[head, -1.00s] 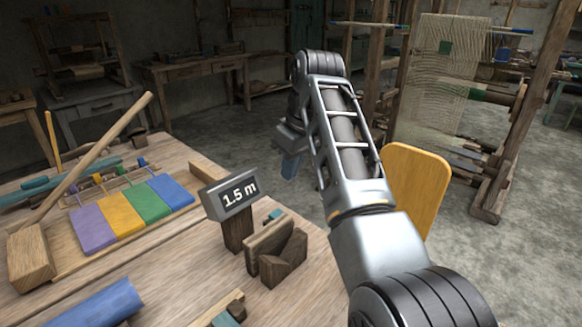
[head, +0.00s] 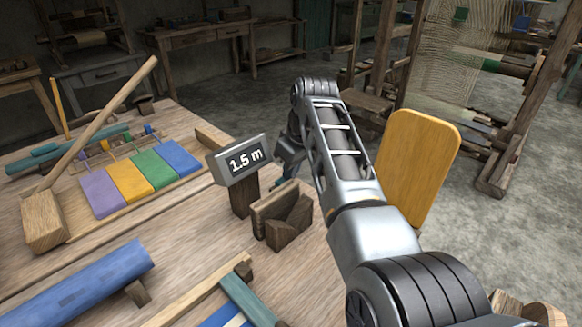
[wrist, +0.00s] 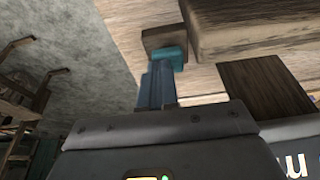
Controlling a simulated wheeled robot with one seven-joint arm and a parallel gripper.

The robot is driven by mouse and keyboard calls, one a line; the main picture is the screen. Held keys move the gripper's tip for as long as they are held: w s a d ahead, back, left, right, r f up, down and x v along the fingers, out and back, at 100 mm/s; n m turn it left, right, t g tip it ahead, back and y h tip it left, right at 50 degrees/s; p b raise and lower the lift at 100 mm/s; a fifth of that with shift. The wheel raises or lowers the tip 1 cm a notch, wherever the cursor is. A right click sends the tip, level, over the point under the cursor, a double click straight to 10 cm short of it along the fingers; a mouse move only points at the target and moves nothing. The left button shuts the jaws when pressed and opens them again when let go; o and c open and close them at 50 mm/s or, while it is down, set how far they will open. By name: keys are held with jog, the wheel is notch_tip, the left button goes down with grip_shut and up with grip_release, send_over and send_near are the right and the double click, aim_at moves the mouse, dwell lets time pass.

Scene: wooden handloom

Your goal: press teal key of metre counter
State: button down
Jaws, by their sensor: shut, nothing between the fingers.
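The metre counter (head: 239,160) stands on the bench near its right edge, a grey box on a dark post reading "1.5 m". In the wrist view its teal key (wrist: 172,57) sits on a small brown block (wrist: 164,38). My gripper (wrist: 156,78) is shut and empty, its blue fingers reaching the teal key and overlapping it in the picture. I cannot tell whether they press it. In the head view my gripper (head: 286,184) is just right of the counter, partly hidden by the arm and wooden holder, and the key cannot be made out.
A notched wooden holder (head: 283,222) stands just in front of the counter. Coloured pads (head: 140,180), a wooden mallet (head: 44,220) and a blue roll (head: 85,287) lie on the bench. A yellow panel (head: 417,165) is behind my arm. Bare floor lies beyond the bench's right edge.

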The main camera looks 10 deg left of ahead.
jog(key=shift+f+b, duration=0.3)
jog(key=shift+f, duration=0.65)
jog(key=shift+s+d+f, duration=0.1)
jog(key=shift+s+f, duration=0.1)
jog(key=shift+f, duration=0.25)
jog(key=r+p, duration=0.1)
jog(key=r, duration=0.1)
jog(key=r+p, duration=0.3)
jog(key=r, duration=0.1)
jog(key=shift+w+p, duration=0.25)
jog(key=shift+p, duration=0.15)
jog(key=b+v, duration=0.1)
jog(key=v, duration=0.8)
jog(key=shift+r, duration=0.4)
